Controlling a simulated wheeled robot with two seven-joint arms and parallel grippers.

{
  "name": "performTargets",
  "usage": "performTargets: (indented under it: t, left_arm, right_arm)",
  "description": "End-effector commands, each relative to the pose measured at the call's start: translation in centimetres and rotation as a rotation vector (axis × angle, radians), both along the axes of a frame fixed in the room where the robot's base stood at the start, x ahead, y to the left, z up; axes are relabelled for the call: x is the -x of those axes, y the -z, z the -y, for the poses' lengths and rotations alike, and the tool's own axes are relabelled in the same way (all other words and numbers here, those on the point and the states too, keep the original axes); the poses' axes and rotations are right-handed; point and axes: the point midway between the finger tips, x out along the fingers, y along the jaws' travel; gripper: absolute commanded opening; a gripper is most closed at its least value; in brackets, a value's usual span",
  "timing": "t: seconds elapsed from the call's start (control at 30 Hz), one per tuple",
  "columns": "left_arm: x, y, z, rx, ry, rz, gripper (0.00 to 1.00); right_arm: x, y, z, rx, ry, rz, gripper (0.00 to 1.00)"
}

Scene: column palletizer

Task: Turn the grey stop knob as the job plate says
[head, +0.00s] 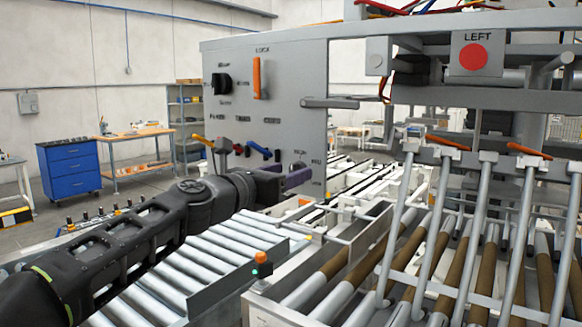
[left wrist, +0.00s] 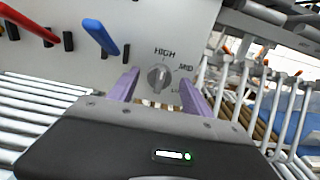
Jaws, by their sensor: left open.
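The grey stop knob (left wrist: 157,78) is a small round knob on the pale panel (left wrist: 200,30) in the left wrist view. The labels HIGH, MID and a partly hidden third one surround it. Its ridge looks roughly upright, but its exact setting is hard to tell. My left gripper (left wrist: 159,82) is open, with its purple fingers to either side of the knob and visible gaps between. In the head view my left gripper (head: 300,177) is at the panel's lower right and hides the knob. A grey plate (head: 477,54) reads LEFT above a red disc. My right gripper is out of view.
The panel also bears a black rotary knob (head: 222,84), an orange lock handle (head: 257,78), and yellow (head: 203,141), red (head: 238,149) and blue (head: 259,149) levers. Roller conveyors (head: 200,260) lie below. A barred frame (head: 476,215) stands at right.

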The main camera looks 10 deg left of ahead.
Motion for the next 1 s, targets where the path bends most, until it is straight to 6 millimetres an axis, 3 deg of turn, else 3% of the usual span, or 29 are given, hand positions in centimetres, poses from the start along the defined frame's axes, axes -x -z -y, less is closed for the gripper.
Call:
performTargets:
  t: [0.17,0.43,1.0]
  left_arm:
    - [-1.35,-0.05,0.53,0.000,0.000,0.000,0.58]
    - [-1.44,0.03,0.56,0.000,-0.001,0.000,0.58]
    - [-1.43,0.02,0.53,0.000,-0.001,0.000,0.11]
  right_arm:
    - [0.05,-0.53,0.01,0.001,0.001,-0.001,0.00]
    - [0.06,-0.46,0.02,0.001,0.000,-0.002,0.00]
    - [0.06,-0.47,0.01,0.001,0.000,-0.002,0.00]
